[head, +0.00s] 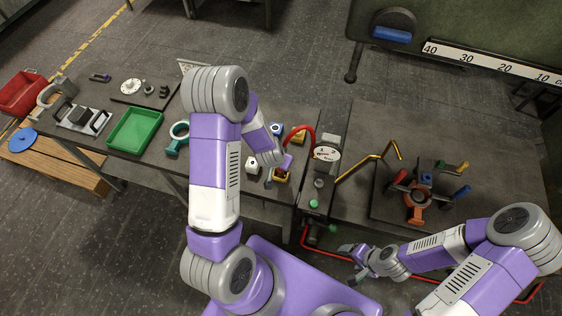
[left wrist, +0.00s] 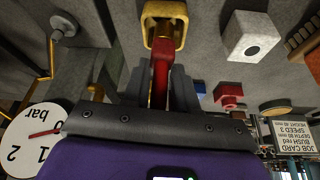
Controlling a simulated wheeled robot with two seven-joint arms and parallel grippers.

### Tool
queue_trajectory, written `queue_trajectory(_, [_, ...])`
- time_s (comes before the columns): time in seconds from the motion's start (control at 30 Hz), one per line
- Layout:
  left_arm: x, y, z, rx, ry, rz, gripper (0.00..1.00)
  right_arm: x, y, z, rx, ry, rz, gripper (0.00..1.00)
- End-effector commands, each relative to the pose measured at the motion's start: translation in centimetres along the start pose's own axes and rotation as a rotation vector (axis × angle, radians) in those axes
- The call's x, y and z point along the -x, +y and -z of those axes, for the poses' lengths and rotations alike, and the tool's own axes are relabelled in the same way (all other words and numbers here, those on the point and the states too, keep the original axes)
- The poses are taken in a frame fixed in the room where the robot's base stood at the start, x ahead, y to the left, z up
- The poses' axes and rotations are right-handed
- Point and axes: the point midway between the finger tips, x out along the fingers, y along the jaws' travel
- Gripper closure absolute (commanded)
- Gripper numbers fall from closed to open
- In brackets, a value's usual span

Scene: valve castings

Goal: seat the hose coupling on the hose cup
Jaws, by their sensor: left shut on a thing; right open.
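The yellow hose cup (head: 281,177) stands on the bench beside the gauge box, largely behind my left gripper. In the left wrist view the yellow square-rimmed cup (left wrist: 165,11) lies just beyond my left fingertips. My left gripper (left wrist: 160,74) is shut on the red hose coupling (left wrist: 161,68). The far end of the coupling is at the cup's near side. I cannot tell whether it is in the cup or only above it. The red hose (head: 303,129) arches from the gauge box. My right gripper (head: 349,264) is open and empty, low at centre right.
A white block with a hole (head: 252,165) stands left of the cup. The pressure gauge (head: 326,153) and its box are on the right. A green tray (head: 135,131) is on the left bench. A red-orange casting (head: 416,201) sits among clamps on the right bench.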

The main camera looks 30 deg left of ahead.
Motion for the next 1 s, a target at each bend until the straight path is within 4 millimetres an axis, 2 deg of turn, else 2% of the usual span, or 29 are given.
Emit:
queue_trajectory(0.37, [-1.3, 0.0, -0.5, 0.000, 0.001, 0.000, 1.00, -1.3, 0.5, 0.1, 0.000, 0.000, 0.000, 0.23])
queue_trajectory(0.4, [-1.2, 0.0, -0.5, 0.000, 0.001, 0.000, 0.68, -1.2, 0.4, 0.0, 0.000, 0.000, 0.000, 0.23])
queue_trajectory(0.57, [-1.2, 0.0, -0.4, 0.000, 0.001, 0.000, 0.44, -1.1, 0.4, 0.0, 0.000, 0.000, 0.000, 0.23])
queue_trajectory(0.87, [-1.0, 0.0, -0.5, 0.000, 0.000, 0.000, 0.43, -1.0, 0.4, 0.1, 0.000, 0.000, 0.000, 0.23])
queue_trajectory(1.0, [0.5, 0.0, -0.4, -0.001, 0.002, 0.000, 0.43, -0.7, 0.2, 0.0, 0.000, 0.000, 0.000, 0.23])
